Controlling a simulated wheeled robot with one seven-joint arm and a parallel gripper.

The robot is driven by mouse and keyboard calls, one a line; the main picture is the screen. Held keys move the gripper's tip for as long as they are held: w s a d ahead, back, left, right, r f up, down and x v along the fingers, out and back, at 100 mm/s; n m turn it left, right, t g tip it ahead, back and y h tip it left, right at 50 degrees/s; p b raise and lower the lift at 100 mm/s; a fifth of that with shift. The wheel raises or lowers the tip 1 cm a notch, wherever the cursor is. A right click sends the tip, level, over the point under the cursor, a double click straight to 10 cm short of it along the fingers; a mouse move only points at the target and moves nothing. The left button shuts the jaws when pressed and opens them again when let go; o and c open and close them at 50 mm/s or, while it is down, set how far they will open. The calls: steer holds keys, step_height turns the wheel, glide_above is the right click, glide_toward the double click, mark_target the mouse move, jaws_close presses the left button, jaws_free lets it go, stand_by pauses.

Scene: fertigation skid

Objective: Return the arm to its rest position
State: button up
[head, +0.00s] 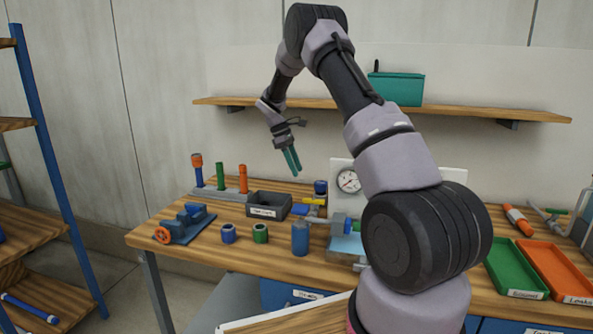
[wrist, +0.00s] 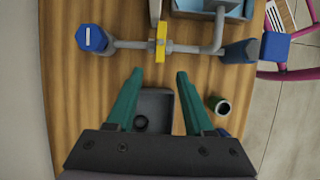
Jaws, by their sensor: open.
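My gripper (head: 291,160) hangs above the wooden workbench (head: 150,237), its two green fingers pointing down. In the wrist view my gripper (wrist: 153,88) is open, with nothing between the fingers. Below it lies a small dark grey bin (head: 268,205), which also shows between the fingers in the wrist view (wrist: 160,104) with a dark ring inside. My arm rises from the front right of the bench and bends over toward the back wall.
A shelf (head: 230,101) bearing a teal box (head: 397,89) runs along the wall behind my arm. A gauge (head: 348,181), a vise (head: 184,222), a blue cylinder (head: 300,238) and a pipe assembly with a yellow handle (wrist: 161,43) stand on the bench. Green (head: 515,270) and orange trays (head: 557,271) lie right.

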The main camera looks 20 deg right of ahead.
steer(key=s+a+r+m+t+y, duration=0.1)
steer(key=s+r+m+t+y, duration=0.15)
steer(key=s+r, duration=0.6)
steer(key=s+a+r+m+t+y, duration=0.15)
steer(key=s+r+m, duration=0.35)
steer(key=r, duration=0.7)
steer(key=s+a+r+m+t, duration=0.1)
steer(key=s+m+t, duration=0.1)
steer(key=s, duration=0.6)
steer(key=s+a+r+m+t+y, duration=0.1)
steer(key=s+r+m+t, duration=0.1)
steer(key=s, duration=0.6)
steer(key=s+a+r+m+t, duration=0.1)
steer(key=s+a+r+m, duration=0.1)
steer(key=s, duration=0.6)
steer(key=shift+r+m+t+y, duration=0.15)
steer(key=shift+m+t+y, duration=0.25)
steer(key=shift+m, duration=0.45)
